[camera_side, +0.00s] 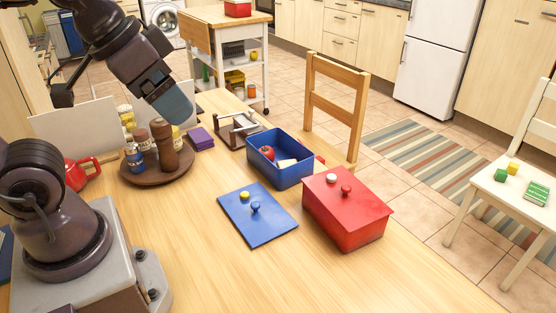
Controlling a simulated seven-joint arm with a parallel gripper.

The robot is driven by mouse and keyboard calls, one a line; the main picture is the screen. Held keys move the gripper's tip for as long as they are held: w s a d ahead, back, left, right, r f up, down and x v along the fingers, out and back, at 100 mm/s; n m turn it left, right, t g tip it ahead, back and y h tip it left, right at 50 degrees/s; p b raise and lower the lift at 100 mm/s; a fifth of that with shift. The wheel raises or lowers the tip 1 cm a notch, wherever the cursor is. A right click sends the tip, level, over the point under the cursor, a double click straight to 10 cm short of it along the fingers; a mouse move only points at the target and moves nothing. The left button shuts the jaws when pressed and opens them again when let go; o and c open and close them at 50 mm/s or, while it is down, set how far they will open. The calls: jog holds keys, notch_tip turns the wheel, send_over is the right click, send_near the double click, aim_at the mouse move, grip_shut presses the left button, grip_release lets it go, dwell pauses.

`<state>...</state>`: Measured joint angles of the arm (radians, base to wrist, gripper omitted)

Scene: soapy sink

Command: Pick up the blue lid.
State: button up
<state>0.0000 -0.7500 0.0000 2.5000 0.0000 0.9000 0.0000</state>
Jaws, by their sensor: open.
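The blue lid (248,227) lies flat on the wooden table, in front of the blue box. It has a round blue knob (255,207) near its middle and a small yellow round piece (244,195) near its far edge. The open blue box (293,178) holds a red tomato-like item (267,152) and a pale block (287,163). My gripper (176,108) is high at the upper left, above the round wooden tray and well apart from the lid. It is open, and nothing shows in it.
A red box with a red lid (348,208) stands right of the blue lid. A round brown tray (146,176) with jars and a pepper mill (164,146), a red mug (82,172), purple napkins (200,139) and a napkin holder (238,128) stand left and behind. The front table is clear.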

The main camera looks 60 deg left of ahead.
jog(key=c, duration=0.6)
jog(key=shift+o, duration=0.2)
jog(key=m+g, duration=0.6)
jog(key=m, duration=1.2)
send_over(255, 204)
notch_tip(255, 204, down, 21)
notch_tip(255, 204, down, 13)
jog(key=shift+r, duration=0.15)
